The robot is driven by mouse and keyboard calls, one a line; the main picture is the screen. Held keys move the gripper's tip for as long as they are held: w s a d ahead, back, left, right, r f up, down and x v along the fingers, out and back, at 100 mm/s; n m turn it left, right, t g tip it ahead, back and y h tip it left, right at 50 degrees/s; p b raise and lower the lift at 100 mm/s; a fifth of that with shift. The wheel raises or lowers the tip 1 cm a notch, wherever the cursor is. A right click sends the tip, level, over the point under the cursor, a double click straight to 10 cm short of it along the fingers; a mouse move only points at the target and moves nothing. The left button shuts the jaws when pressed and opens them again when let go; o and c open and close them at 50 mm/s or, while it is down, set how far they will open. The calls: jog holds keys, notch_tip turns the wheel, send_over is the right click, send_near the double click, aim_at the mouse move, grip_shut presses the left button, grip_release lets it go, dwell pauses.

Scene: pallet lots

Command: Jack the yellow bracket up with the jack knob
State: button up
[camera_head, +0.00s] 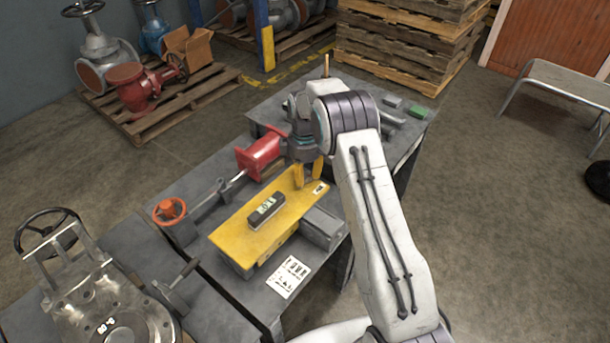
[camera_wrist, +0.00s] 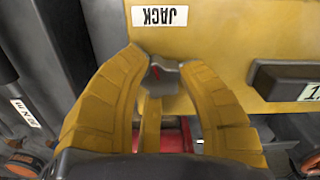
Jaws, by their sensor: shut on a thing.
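The yellow bracket (camera_head: 235,237) lies across a grey support on the workbench in the head view; its plate also fills the top of the wrist view (camera_wrist: 215,35). A white JACK label (camera_wrist: 160,16) is on it. My gripper (camera_head: 307,178) is at the bracket's far end. In the wrist view my yellow fingers (camera_wrist: 163,70) are closed around the small dark grey jack knob (camera_wrist: 165,79), which has a red mark. The fingers hide the knob's sides. A small level or readout (camera_head: 266,210) rests on the bracket; its edge also shows in the wrist view (camera_wrist: 290,82).
A red cylinder (camera_head: 260,154) with a rod and an orange handwheel (camera_head: 169,210) lies left of the bracket. A printed card (camera_head: 288,277) lies on the bench in front. A valve with a black handwheel (camera_head: 48,230) stands at the left front. Stacked pallets (camera_head: 405,45) stand behind.

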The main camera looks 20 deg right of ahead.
aim_at(305, 174)
jog(key=m, duration=0.7)
jog(key=shift+s+f, duration=0.2)
jog(key=shift+f, duration=0.1)
dwell(0.4)
jog(key=o, duration=1.2)
jog(key=shift+w+r, duration=0.1)
jog(key=shift+r, duration=0.1)
jog(key=shift+w+r, duration=0.15)
jog(key=shift+r, duration=0.3)
notch_tip(305, 174, up, 11)
